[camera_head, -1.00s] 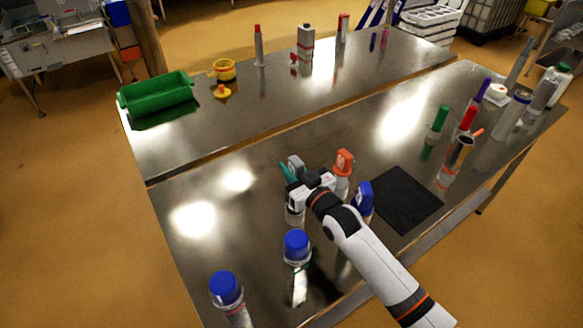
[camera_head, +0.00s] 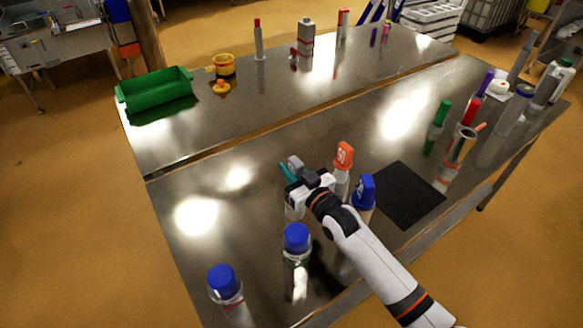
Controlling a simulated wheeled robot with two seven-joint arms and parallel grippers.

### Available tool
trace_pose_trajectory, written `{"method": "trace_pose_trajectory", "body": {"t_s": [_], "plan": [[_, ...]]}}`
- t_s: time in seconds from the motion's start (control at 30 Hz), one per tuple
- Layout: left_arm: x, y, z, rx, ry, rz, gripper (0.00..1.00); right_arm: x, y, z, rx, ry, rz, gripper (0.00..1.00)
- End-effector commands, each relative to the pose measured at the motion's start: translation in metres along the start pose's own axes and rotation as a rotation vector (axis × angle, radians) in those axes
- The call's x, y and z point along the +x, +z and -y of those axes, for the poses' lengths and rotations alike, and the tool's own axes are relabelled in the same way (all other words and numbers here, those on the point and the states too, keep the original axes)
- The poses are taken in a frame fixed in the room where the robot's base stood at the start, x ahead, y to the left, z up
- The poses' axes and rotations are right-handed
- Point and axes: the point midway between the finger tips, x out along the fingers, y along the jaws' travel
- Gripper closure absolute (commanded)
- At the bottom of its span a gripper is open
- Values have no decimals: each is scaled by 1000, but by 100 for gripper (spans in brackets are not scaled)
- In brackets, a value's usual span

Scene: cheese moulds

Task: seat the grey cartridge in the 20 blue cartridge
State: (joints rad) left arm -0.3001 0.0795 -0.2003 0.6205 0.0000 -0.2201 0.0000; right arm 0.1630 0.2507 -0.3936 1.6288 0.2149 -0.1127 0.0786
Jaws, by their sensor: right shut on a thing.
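My right gripper (camera_head: 299,184) is shut on the grey cartridge (camera_head: 295,163), whose grey top shows just beyond the jaws. A pale part shows below the gripper; I cannot tell whether it touches the table. A teal finger-like piece shows at the left of the jaws. The blue cartridge (camera_head: 364,189), with a white mark too small to read, stands upright to the right of the gripper, beside my forearm and apart from the grey cartridge. My forearm hides part of its lower body. My left gripper is not in view.
An orange-topped cartridge (camera_head: 344,156) stands close, just right of the gripper. Two blue-capped bottles (camera_head: 297,238) (camera_head: 222,281) stand at the near left. A black mat (camera_head: 405,196) lies to the right. Several bottles and markers crowd the table's right end. The table's left part is clear.

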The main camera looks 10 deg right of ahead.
Motion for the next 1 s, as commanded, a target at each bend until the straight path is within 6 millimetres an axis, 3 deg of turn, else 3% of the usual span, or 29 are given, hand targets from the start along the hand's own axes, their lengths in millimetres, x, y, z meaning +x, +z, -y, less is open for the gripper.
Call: {"method": "trace_pose_trajectory", "body": {"t_s": [1.0], "plan": [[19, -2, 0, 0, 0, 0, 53, 0, -27, 0, 0, 0, 0, 100]]}}
